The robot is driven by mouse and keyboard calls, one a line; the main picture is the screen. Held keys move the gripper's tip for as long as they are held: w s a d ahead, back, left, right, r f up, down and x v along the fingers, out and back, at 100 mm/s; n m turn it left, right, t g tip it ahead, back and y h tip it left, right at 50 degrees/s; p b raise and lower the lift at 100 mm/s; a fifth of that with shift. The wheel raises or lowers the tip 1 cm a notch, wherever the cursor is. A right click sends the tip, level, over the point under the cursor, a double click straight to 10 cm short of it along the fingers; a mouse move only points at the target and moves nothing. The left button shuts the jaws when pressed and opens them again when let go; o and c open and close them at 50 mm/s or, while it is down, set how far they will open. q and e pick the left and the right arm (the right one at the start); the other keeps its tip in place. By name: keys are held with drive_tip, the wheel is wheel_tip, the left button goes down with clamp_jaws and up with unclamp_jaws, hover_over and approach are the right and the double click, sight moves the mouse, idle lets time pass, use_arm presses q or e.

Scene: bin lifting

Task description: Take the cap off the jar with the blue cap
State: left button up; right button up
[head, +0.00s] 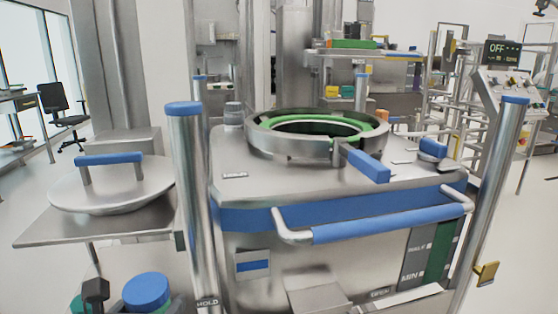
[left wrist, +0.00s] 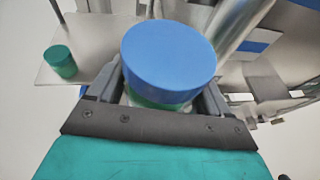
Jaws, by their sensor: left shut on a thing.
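The jar with the blue cap (left wrist: 160,101) is between the fingers of my left gripper (left wrist: 164,92) in the left wrist view. Its wide blue cap (left wrist: 168,52) is on top, with a green band and a pale body just below. The fingers close on the jar from both sides, below the cap's top. In the head view the blue cap (head: 147,291) shows at the lower left, with one dark finger beside it; the rest of the gripper is cut off or hidden. My right gripper is in neither view.
A green-capped jar (left wrist: 60,62) stands on a pale shelf (left wrist: 88,88). In the head view, a steel plate (head: 60,228) carries a round lid (head: 110,190) with a blue handle. A steel machine with a round opening (head: 317,130) and blue-topped posts (head: 187,180) stands in front.

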sight(158, 277)
use_arm(q)
drive_tip(key=shift+s+d+r+m+h, duration=0.25)
drive_tip(key=shift+d+r, duration=0.15)
drive_tip(key=shift+r, duration=0.2)
drive_tip(key=shift+s+d+r+m+h, duration=0.15)
drive_tip(key=shift+s+d+r+h, duration=0.15)
drive_tip(key=shift+r, duration=0.25)
wheel_tip(158, 277, up, 4)
drive_tip(key=p, duration=0.4)
drive_tip(key=shift+a+f+p, duration=0.1)
drive_tip(key=shift+f+p, duration=0.15)
drive_tip(key=shift+p, duration=0.15)
wheel_tip(158, 277, up, 5)
drive_tip(key=p, duration=0.6)
drive_tip(key=shift+s+p, duration=0.15)
drive_tip(key=shift+p, duration=0.15)
drive_tip(key=shift+r+p, duration=0.4)
drive_tip(key=shift+p, duration=0.05)
drive_tip(key=shift+r+p, duration=0.25)
drive_tip(key=shift+p, duration=0.1)
drive_tip(key=shift+s, duration=0.1)
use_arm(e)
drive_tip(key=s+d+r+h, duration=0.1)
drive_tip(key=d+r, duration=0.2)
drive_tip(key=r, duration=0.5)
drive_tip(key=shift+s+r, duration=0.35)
